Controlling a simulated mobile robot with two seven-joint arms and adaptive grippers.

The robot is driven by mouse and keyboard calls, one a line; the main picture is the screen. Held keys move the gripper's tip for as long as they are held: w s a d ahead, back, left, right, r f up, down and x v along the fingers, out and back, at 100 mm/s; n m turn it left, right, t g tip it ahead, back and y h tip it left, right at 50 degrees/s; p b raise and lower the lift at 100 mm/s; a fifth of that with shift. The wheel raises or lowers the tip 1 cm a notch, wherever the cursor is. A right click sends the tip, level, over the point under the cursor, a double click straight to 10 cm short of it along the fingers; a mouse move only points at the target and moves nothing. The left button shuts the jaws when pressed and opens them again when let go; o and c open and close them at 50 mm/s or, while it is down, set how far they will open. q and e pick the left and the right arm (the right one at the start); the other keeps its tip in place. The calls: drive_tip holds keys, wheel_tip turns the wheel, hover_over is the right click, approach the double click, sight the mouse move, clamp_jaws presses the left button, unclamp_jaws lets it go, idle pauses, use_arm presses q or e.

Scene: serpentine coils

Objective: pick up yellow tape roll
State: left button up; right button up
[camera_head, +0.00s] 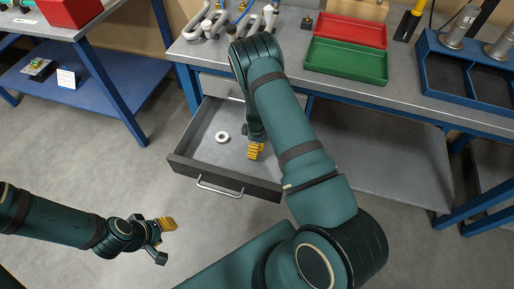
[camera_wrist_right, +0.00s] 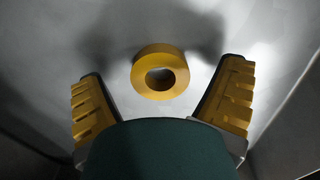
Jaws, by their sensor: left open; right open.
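The yellow tape roll (camera_wrist_right: 158,57) lies on the grey drawer floor in the right wrist view. It sits ahead of and between my right fingers, with a gap to each side. My right gripper (camera_head: 256,150) is open and empty, pointing down inside the open drawer (camera_head: 186,163). The roll does not show in the head view, where my right arm and gripper cover part of the drawer. My left gripper (camera_head: 163,240) is open and empty over the floor at the lower left, clear of the drawer.
A white ring-shaped roll (camera_head: 222,137) lies in the drawer, left of my right gripper. The drawer walls surround that gripper. Above is the workbench (camera_head: 290,50) with a red tray (camera_head: 352,31), a green tray (camera_head: 346,61) and a blue divided box (camera_head: 440,65).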

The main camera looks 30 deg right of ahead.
drive_tip(key=shift+f, duration=0.1)
drive_tip(key=shift+c, duration=0.2)
drive_tip(key=c, duration=0.9)
drive_tip(key=shift+c, duration=0.2)
